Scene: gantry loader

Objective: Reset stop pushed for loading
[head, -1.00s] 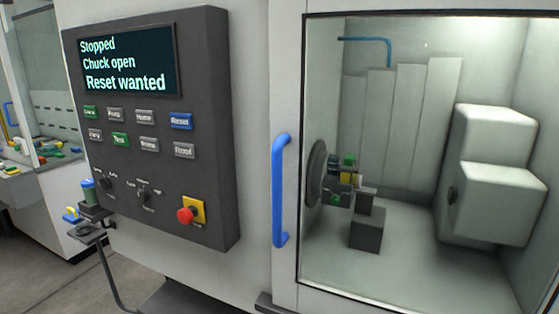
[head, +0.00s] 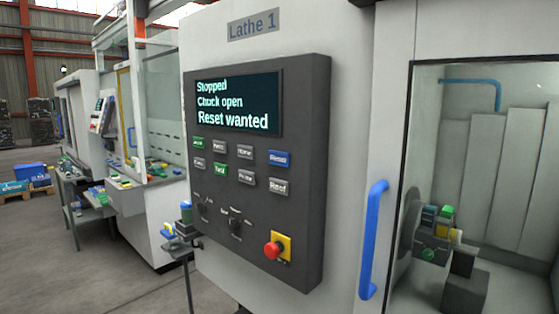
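The dark control panel (head: 310,170) of Lathe 1 faces me in the middle of the head view. Its screen (head: 238,104) reads "Stopped", "Chuck open" and "Reset wanted". The blue Reset button (head: 279,158) is at the right end of the upper button row. Below are grey and green buttons, two rotary knobs and a red stop button (head: 272,250) on a yellow plate. Behind the glass door (head: 470,200) at right, the chuck (head: 409,218) shows with coloured parts beside it. Neither of my grippers is in view.
A blue vertical door handle (head: 373,240) stands right of the panel. More machines and a table with coloured parts line the left. The floor (head: 100,270) at front left is clear.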

